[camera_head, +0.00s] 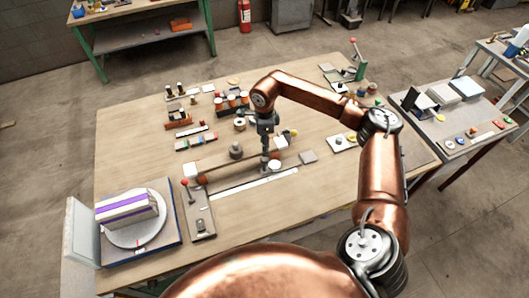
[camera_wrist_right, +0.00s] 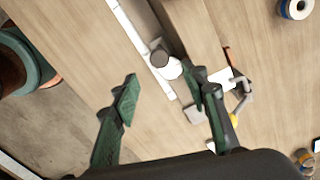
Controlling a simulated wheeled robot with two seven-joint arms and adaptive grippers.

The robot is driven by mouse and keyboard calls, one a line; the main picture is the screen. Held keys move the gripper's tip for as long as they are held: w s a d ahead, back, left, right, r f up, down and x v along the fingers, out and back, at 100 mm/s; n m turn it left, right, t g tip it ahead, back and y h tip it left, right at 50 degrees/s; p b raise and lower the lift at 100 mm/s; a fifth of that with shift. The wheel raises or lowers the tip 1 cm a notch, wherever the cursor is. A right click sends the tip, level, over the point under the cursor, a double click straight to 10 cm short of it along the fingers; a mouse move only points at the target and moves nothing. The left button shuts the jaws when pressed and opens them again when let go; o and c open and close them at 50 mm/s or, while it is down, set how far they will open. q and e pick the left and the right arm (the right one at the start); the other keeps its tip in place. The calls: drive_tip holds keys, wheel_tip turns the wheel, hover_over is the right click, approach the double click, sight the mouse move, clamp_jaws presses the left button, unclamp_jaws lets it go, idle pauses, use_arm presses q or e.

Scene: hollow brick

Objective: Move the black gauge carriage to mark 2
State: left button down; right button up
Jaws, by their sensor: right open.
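The white scale strip (camera_head: 255,183) lies on the workbench along the front of a long wooden block (camera_head: 215,160). It also shows in the right wrist view (camera_wrist_right: 128,30); its mark numbers are too small to read. A small dark round-topped piece (camera_wrist_right: 160,57), possibly the black gauge carriage, stands by the strip against a white round piece (camera_wrist_right: 172,70). The white piece also shows in the head view (camera_head: 274,165). My right gripper (camera_head: 265,152) is over this end of the strip. In its wrist view the fingers (camera_wrist_right: 165,92) are open, with nothing held between them. My left gripper is not in view.
A plate with a red-knobbed lever (camera_head: 197,205) stands at the strip's left end. A purple-striped block on a round plate (camera_head: 130,208) is farther left. The front right of the bench looks clear.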

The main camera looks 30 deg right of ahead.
drive_tip(key=shift+r, duration=2)
